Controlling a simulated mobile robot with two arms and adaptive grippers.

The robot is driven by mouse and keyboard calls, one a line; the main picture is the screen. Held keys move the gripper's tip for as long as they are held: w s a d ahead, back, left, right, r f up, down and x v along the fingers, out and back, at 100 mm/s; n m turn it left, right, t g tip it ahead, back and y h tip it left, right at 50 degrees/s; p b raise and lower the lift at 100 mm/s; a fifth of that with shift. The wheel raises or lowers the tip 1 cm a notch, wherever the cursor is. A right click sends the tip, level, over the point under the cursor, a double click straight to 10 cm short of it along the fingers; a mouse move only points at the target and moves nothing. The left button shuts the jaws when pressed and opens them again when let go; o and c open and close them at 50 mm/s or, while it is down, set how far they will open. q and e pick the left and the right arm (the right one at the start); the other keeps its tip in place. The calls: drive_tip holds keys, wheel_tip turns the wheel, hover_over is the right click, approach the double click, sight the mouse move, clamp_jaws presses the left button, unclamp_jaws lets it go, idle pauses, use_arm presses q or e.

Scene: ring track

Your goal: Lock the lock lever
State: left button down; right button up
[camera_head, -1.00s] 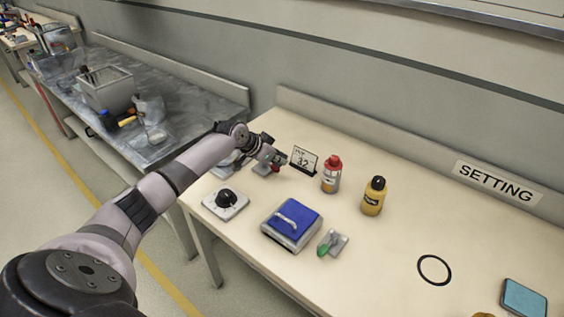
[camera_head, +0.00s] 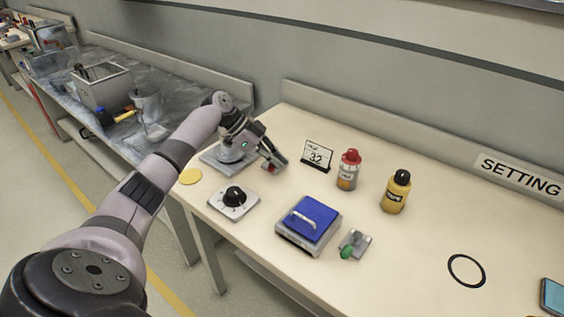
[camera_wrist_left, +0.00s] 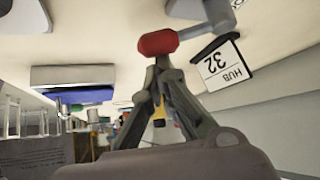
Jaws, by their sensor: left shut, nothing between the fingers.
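My left gripper (camera_head: 276,163) is over the back left part of the bench, beside the HUB 32 card, with fingers together and empty. In the left wrist view its fingertips (camera_wrist_left: 160,66) meet just below a red knob (camera_wrist_left: 158,42) on a grey lever arm (camera_wrist_left: 190,34). The knob looks very close to the fingertips; I cannot tell if they touch. In the head view the gripper mostly hides this lever. A small grey fitting with a green-tipped handle (camera_head: 347,252) sits to the right of the blue-lidded box. My right gripper is out of view.
The HUB 32 card (camera_head: 317,156) stands just right of the gripper. A grey fixture (camera_head: 222,163), a black dial (camera_head: 234,198), the blue-lidded box (camera_head: 309,221), a red-capped bottle (camera_head: 348,170) and a yellow bottle (camera_head: 396,192) are nearby. The bench's right part is mostly clear.

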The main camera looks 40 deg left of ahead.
use_arm(q)
drive_tip(key=shift+s+a+f, duration=0.1)
drive_tip(key=shift+s+a, duration=0.6)
drive_tip(key=shift+a, duration=0.25)
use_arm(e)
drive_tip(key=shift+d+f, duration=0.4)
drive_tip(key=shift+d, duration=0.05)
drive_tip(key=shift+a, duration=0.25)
